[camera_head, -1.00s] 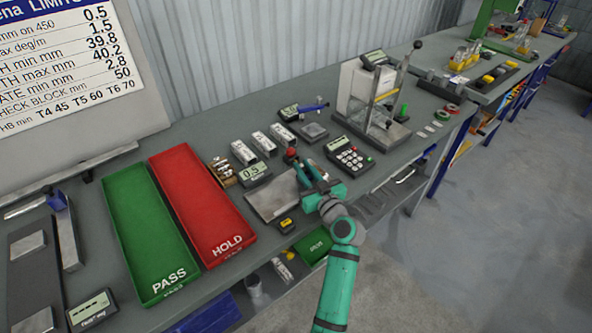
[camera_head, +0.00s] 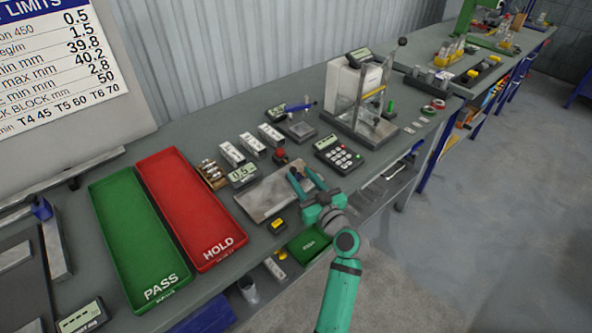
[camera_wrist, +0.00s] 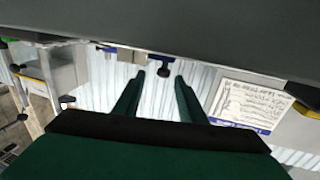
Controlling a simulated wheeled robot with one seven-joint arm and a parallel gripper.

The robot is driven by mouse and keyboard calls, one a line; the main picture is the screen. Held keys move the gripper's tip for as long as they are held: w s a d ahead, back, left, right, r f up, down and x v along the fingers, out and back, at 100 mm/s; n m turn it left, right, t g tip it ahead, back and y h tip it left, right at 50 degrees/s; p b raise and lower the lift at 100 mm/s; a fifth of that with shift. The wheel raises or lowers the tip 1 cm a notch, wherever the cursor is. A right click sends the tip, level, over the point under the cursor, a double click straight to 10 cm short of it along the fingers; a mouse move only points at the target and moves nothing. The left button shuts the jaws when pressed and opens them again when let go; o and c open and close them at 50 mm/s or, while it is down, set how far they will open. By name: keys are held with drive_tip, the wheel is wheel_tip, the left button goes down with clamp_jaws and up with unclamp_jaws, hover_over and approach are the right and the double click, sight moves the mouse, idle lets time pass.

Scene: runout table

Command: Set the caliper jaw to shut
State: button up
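What looks like the caliper, a dark display with a blue bar (camera_head: 298,106), lies at the back of the bench, behind the white blocks. It is too small to tell how its jaw stands. My gripper (camera_head: 304,174), green, is over the right end of the grey metal plate (camera_head: 262,200), well in front of the caliper. Its two fingers are apart with nothing between them. The wrist view shows the same open fingers (camera_wrist: 160,75) with an empty gap; I cannot make out the caliper there.
A red knob (camera_head: 281,156) stands just behind my fingers, and a keypad device (camera_head: 340,155) lies to their right. A framed stand (camera_head: 365,100) rises at back right. Red HOLD (camera_head: 190,205) and green PASS (camera_head: 138,240) trays lie left. The bench's front edge is under my arm.

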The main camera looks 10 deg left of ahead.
drive_tip(key=v, duration=0.6)
